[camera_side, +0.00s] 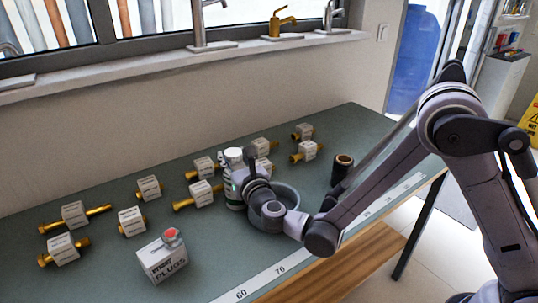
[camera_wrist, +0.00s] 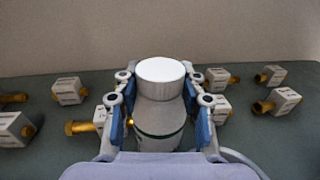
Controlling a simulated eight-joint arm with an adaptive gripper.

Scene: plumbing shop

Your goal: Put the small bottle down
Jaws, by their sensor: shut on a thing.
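The small bottle (camera_wrist: 160,118) is white with a round white cap and a dark green line around its body. In the wrist view it stands upright between the blue-padded fingers of my gripper (camera_wrist: 160,112), which are shut on it. In the side view the bottle (camera_side: 234,158) shows at the middle of the table, partly hidden behind my gripper (camera_side: 240,172). Its base is hidden or too small to tell, so I cannot see whether it touches the table top.
Several brass fittings with white labelled blocks (camera_side: 75,214) lie around on the green table (camera_side: 100,255). A grey ring-shaped dish (camera_side: 288,196) is beside my gripper. A dark cylinder (camera_side: 342,168) stands to the right. A white box with a red knob (camera_side: 163,262) is at the front left.

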